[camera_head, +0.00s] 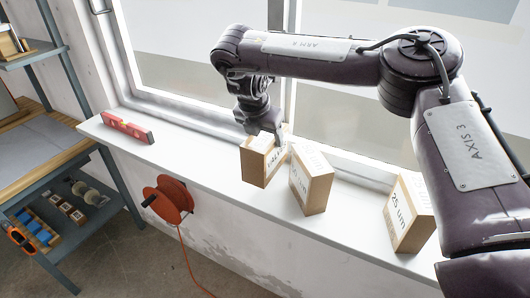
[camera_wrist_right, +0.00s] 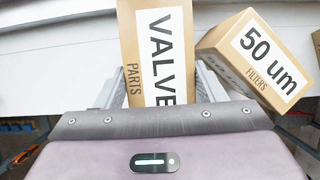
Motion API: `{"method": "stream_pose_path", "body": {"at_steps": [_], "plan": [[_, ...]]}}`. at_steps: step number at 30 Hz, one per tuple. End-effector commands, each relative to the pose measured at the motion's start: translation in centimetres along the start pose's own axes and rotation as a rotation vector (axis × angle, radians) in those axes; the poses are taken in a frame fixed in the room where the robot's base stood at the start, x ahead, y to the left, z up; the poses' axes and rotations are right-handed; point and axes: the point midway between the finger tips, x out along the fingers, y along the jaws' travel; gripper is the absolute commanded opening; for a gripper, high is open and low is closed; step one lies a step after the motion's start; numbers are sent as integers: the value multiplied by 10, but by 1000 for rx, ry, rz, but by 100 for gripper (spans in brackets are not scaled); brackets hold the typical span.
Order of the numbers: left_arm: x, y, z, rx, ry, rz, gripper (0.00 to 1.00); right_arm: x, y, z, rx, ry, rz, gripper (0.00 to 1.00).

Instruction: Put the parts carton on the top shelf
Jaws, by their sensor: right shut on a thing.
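The parts carton (camera_head: 255,167) is a tan box with a white label, at the window sill left of two other cartons. In the right wrist view the carton (camera_wrist_right: 130,40) reads "VALVE" and "PARTS" and stands between my fingers. My right gripper (camera_head: 267,138) comes down on the carton from above and is shut on it. In the right wrist view the gripper (camera_wrist_right: 163,88) has one finger on each side of the box. I cannot tell whether its base touches the sill. A grey shelf (camera_head: 35,54) stands at the upper left, holding a wooden item. My left gripper is out of view.
The 50 um filters carton (camera_head: 318,190) stands close right of the parts carton; it also shows in the wrist view (camera_wrist_right: 240,70). A 25 um carton (camera_head: 402,236) is further right. A red level (camera_head: 128,128) lies left on the sill (camera_head: 190,155). An orange reel (camera_head: 168,200) hangs below.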

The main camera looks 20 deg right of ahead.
Motion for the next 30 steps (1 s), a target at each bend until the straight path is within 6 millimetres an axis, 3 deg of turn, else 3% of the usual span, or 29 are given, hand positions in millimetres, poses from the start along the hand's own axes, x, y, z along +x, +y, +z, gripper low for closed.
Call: {"method": "stream_pose_path", "body": {"at_steps": [14,26,27,30], "plan": [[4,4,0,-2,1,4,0,47,0,-19,3,1,1,0],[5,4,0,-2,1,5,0,51,0,-21,2,-1,2,0],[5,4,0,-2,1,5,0,53,0,-22,1,0,0,65],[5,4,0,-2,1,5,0,52,0,-22,1,0,0,78]]}}
